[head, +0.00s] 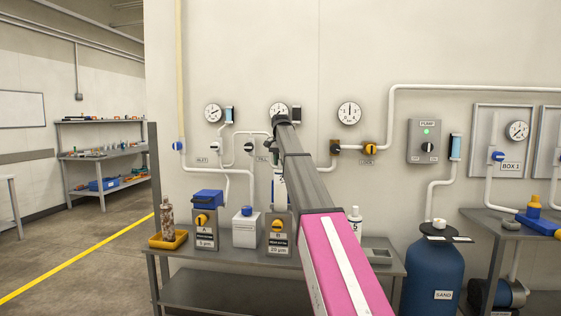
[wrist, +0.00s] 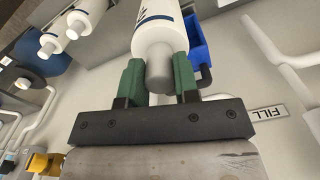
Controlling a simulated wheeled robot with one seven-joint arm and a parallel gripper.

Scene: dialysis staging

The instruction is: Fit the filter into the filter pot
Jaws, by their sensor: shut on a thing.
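In the wrist view my gripper (wrist: 159,82) has its green fingers shut on the grey end of a white filter (wrist: 158,32) with dark markings. In the head view my arm hides most of the gripper. A white piece, apparently the held filter (head: 279,190), shows beside the arm above pot B (head: 279,236), labelled 20 µm. I cannot tell whether it touches the pot, whose opening is partly hidden. Pot A (head: 206,232), labelled 5 µm, stands to the left under a blue lid (head: 207,196). Another white filter marked 5 (head: 355,219) stands right of my arm.
Pipes and gauges (head: 349,113) line the wall behind. A blue sand tank (head: 432,270) stands to the right. Open floor lies left.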

